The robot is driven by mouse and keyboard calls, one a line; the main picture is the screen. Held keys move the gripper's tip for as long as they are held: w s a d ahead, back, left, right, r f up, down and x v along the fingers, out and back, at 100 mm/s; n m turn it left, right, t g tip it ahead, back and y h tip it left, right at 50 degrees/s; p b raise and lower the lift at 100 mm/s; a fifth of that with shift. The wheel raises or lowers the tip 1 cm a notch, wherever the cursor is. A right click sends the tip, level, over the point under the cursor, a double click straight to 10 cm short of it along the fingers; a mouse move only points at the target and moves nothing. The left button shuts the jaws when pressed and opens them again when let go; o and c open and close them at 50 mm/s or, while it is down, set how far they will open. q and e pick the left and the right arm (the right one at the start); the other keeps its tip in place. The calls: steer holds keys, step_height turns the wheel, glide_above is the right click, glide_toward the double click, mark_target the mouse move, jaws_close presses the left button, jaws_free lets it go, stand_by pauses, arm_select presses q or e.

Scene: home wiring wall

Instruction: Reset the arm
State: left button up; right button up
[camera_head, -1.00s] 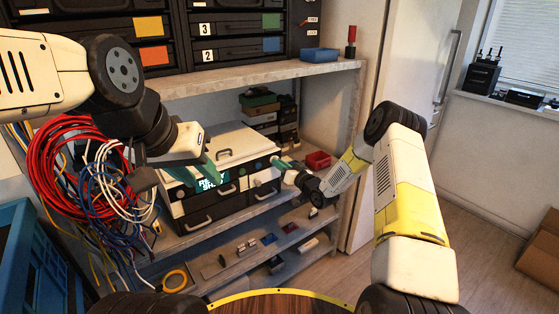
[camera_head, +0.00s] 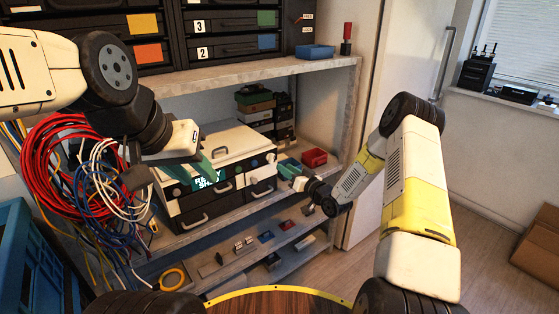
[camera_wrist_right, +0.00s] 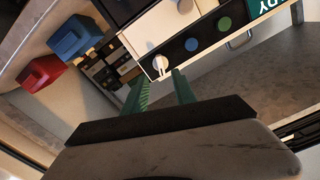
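A white-topped unit (camera_head: 225,148) with a lit display (camera_head: 207,181) and handled drawers stands on the middle shelf. My left gripper (camera_head: 205,167), with teal fingers, is in front of the unit's left part; whether its fingers are apart is unclear. My right gripper (camera_head: 287,167) is in front of the unit's right end. In the right wrist view its green fingers (camera_wrist_right: 161,90) are spread with nothing between the tips. A white knob (camera_wrist_right: 160,63) on the panel lies just beyond them; blue and green round buttons (camera_wrist_right: 208,34) sit beside it.
Coiled red cable (camera_head: 62,165) and white and blue wires hang at the left. A red bin (camera_head: 314,157) stands on the shelf right of the unit. Small parts lie on the lower shelf (camera_head: 225,257). Open floor (camera_head: 470,255) lies at the right.

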steer(key=shift+s+d, duration=0.25)
steer(key=shift+s, duration=0.15)
steer(key=s+d+r+g+h, duration=0.1)
steer(key=s+d+r+h, duration=0.25)
steer(key=r, duration=0.35)
steer(key=s+d+r+g+h, duration=0.2)
steer(key=s+d+r, duration=0.15)
steer(key=r, duration=0.45)
steer(key=s+d+r+g+h, duration=0.1)
steer(key=s+d+r+h, duration=0.25)
steer(key=r, duration=0.35)
steer(key=s+r+m+g, duration=0.1)
steer(key=s+r+g, duration=0.1)
steer(key=s, duration=1.3)
steer(key=s+a+r+m+g, duration=0.1)
steer(key=s+r+g, duration=0.1)
steer(key=s, duration=1.3)
steer(key=shift+a+m+y, duration=0.2)
steer(key=shift+m+y, duration=0.1)
steer(key=shift+r, duration=0.1)
